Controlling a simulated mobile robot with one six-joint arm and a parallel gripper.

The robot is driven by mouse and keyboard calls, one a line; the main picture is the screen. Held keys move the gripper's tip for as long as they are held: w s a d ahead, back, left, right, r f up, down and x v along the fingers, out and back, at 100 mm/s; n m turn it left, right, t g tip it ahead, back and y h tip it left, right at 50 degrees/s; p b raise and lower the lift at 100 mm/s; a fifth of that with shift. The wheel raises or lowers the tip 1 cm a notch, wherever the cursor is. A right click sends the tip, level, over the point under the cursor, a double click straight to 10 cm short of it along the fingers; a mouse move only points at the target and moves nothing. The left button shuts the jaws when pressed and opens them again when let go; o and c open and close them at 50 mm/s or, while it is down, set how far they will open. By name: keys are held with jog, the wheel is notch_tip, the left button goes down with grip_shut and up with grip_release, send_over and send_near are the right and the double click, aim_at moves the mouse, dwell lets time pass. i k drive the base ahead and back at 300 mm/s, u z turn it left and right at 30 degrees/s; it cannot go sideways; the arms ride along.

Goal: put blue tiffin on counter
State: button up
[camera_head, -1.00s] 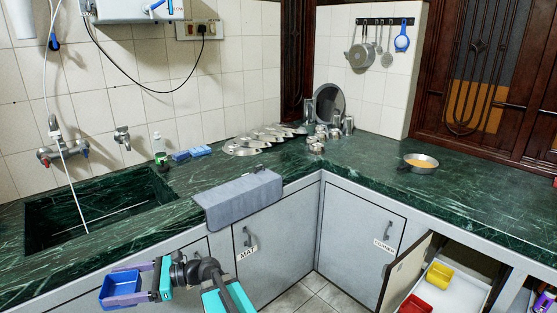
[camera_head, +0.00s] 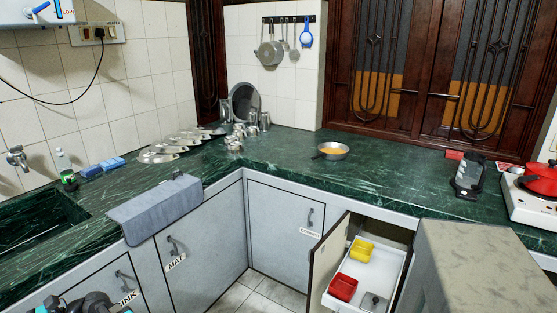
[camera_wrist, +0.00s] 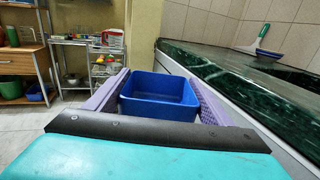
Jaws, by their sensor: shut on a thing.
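The blue tiffin (camera_wrist: 160,92) is an open, box-shaped container, seen in the wrist view between the two purple fingers of my gripper (camera_wrist: 158,100). My gripper is shut on it, and the tiffin looks empty and upright. The green marble counter (camera_head: 270,168) runs along the wall and turns a corner in the head view. The counter (camera_wrist: 240,95) also shows at the right in the wrist view, beside the held tiffin. In the head view only part of my arm shows at the bottom left; the tiffin is out of that view.
A grey cloth (camera_head: 155,208) hangs over the counter edge. Steel plates (camera_head: 170,147) and a pan (camera_head: 331,151) stand on the counter. An open drawer (camera_head: 375,270) holds yellow (camera_head: 362,250) and red (camera_head: 343,287) containers. Bare counter lies around the pan.

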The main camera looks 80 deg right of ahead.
aim_at(377, 176)
jog(key=u, duration=0.1)
jog(key=k, duration=1.6)
jog(key=z, duration=2.2)
jog(key=i, duration=0.3)
jog(key=u, duration=0.5)
